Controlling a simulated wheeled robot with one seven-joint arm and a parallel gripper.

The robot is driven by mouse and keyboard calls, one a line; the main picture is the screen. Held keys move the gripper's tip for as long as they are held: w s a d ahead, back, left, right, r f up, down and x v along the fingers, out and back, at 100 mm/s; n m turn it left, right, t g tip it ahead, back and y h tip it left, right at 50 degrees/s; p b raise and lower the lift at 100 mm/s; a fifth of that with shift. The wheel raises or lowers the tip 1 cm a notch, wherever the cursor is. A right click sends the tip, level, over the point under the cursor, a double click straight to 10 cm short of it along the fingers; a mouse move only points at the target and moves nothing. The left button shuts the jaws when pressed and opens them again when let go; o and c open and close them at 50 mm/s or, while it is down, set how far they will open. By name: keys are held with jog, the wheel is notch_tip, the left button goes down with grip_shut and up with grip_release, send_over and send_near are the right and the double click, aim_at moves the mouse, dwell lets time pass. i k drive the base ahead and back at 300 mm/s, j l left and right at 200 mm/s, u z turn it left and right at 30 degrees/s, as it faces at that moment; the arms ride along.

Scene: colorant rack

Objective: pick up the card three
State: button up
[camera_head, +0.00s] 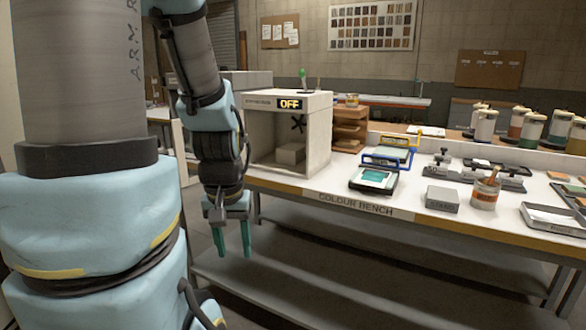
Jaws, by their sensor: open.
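My gripper (233,252) hangs in front of the bench's left part, below the level of its top. Its two teal fingers point down, apart, with nothing between them. I cannot make out which thing is card three. Small flat coloured pieces, perhaps cards (558,176), lie at the right edge of the bench top, partly cut off by the picture edge. No number is readable on them. They are far to the right of my gripper.
The colour bench (290,187) holds a grey booth marked OFF (318,142), a device with a teal screen (374,178), a grey block (442,198), a pot with a brush (485,193) and a metal tray (552,219). Several lidded jars (532,130) stand behind. A shelf (330,290) runs below.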

aim_at(375, 178)
jog(key=k+l+u, duration=0.15)
jog(key=u, duration=0.3)
jog(key=k+l+u, duration=0.2)
jog(key=u, duration=0.25)
jog(key=k+l+u, duration=0.25)
jog(key=u, duration=0.25)
jog(key=k+l, duration=0.15)
jog(key=k, duration=0.25)
